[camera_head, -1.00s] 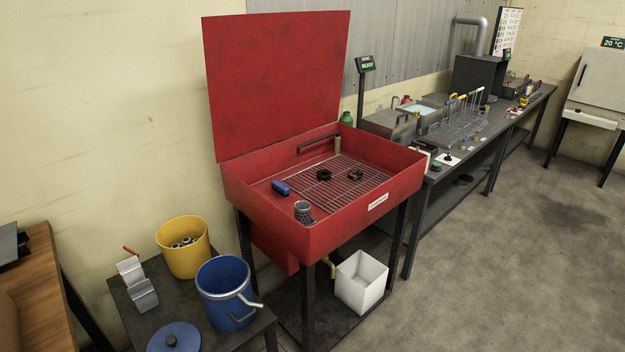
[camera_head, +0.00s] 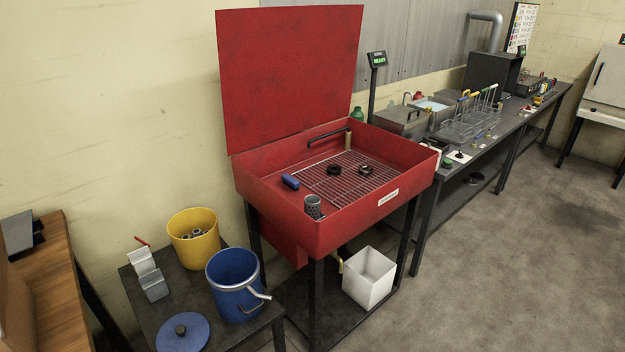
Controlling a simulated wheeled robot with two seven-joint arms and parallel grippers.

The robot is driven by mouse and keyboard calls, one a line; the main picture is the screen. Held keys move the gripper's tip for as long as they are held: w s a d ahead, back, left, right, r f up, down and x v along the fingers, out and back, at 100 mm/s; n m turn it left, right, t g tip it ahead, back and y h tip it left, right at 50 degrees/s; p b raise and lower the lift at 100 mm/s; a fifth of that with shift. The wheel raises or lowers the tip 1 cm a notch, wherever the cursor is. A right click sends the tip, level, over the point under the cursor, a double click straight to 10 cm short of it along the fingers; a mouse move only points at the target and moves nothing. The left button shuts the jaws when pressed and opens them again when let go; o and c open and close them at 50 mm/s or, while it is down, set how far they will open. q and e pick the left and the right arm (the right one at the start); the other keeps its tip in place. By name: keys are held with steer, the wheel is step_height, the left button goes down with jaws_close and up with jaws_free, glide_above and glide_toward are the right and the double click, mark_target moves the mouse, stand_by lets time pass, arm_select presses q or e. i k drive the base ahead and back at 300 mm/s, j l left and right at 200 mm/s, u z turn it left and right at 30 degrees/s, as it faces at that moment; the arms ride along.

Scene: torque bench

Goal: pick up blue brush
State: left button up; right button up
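The blue brush (camera_head: 290,182) lies inside the red parts-washer basin (camera_head: 334,238), at the left side of its floor, beside the wire grid. It looks like a short blue block; its bristles cannot be made out. Nothing touches it from above. Neither of my grippers is in view.
Two dark ring parts (camera_head: 366,170) lie on the grid (camera_head: 345,190), and a mesh cup (camera_head: 313,206) stands at the basin's front left. The raised red lid (camera_head: 290,80) stands behind. A yellow bucket (camera_head: 193,238) and blue bucket (camera_head: 234,285) stand on a low table at left.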

mark_target(292, 182)
steer(key=i+l+u, duration=0.2)
steer(key=i+l, duration=0.4)
steer(key=i, duration=0.15)
steer(key=i+l+u, duration=0.25)
steer(key=i+l, duration=0.45)
steer(key=i+l+u, duration=0.2)
steer(key=i+l, duration=0.4)
steer(key=l, duration=0.25)
